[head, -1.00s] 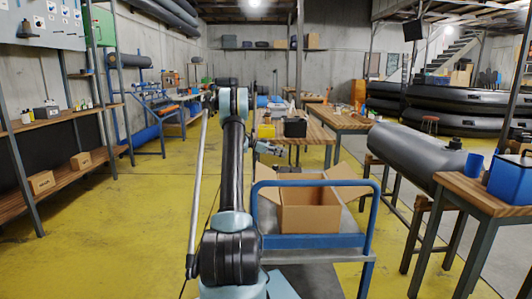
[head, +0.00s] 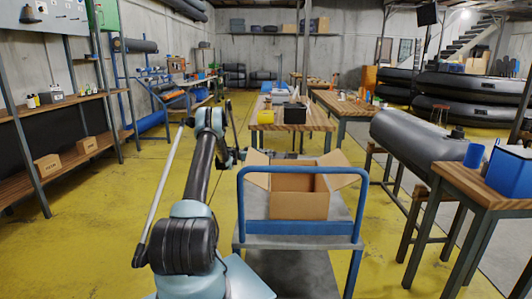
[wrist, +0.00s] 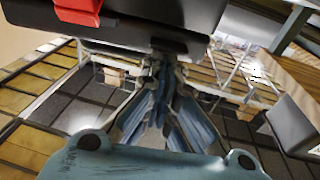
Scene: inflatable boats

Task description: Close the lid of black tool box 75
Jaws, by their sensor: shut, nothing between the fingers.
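A small black box (head: 295,114), likely the tool box, sits near the front edge of a wooden worktable (head: 318,120) beyond the trolley. Its lid is too small to make out, and I cannot read a number on it. My arm bends in front of the trolley's left side, well short of that table. My gripper (wrist: 163,105) shows in the wrist view with its fingers together and nothing held. In the head view its fingertips are not clear.
A blue-railed trolley (head: 300,241) carrying an open cardboard box (head: 298,204) stands close in front. A yellow container (head: 265,117) is beside the black box. Tables and a grey inflatable tube (head: 412,143) line the right, wooden shelves (head: 65,170) the left. Yellow floor is free at left.

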